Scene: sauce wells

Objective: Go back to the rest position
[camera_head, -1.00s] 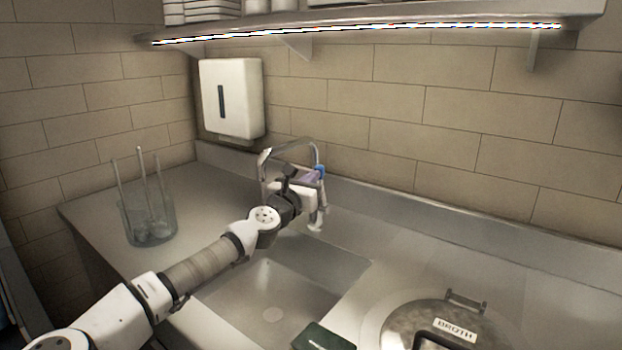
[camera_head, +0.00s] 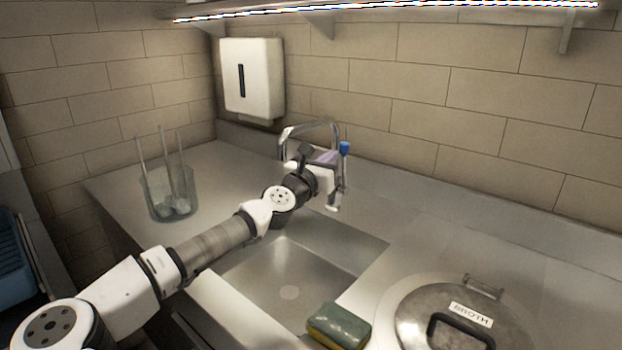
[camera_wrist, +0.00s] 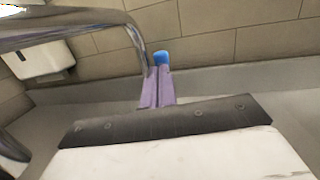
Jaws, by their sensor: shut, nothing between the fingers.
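My gripper (camera_head: 328,157) is at the end of my outstretched arm, over the back of the sink, right by the faucet. Its two purple fingers show in the wrist view (camera_wrist: 157,89), pressed together with nothing between them. The silver faucet (camera_head: 312,126) arches just behind and beside the gripper; its spout also crosses the upper left of the wrist view (camera_wrist: 75,22). The faucet's blue tip (camera_head: 344,148) appears just past the fingers. Whether the gripper touches the faucet I cannot tell.
The sink basin (camera_head: 290,270) is empty. A green and yellow sponge (camera_head: 340,326) lies at its front edge. A lidded broth pot (camera_head: 412,312) is at the right. A glass container with sticks (camera_head: 170,195) stands left. A white dispenser (camera_head: 252,80) hangs on the wall under a lit shelf.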

